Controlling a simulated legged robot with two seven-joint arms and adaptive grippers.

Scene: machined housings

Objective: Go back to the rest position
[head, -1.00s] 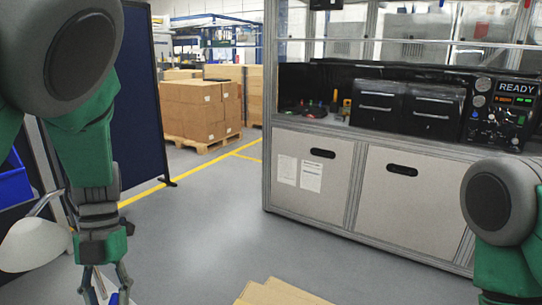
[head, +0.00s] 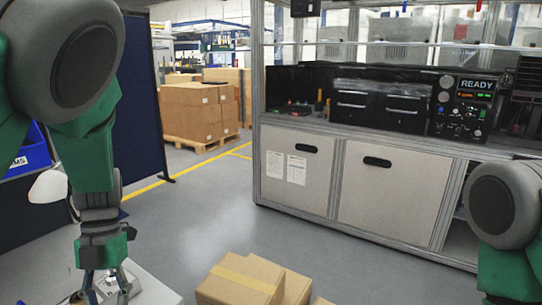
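My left gripper (head: 103,287) hangs down at the lower left, with green and grey links above it. Its fingers run to the bottom edge of the head view, over a pale table top, and their tips are not clearly seen. A small metallic part shows beside and behind the fingers; I cannot tell whether they touch it. My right arm shows only as a grey joint and green link at the right edge. Its gripper is out of view.
Cardboard boxes (head: 240,280) sit at the bottom centre. A workbench with cabinet doors (head: 395,195) and a READY panel (head: 460,108) stands at the right. A blue bin (head: 25,155) and dark partition (head: 143,100) are at the left. The grey floor (head: 205,220) between is clear.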

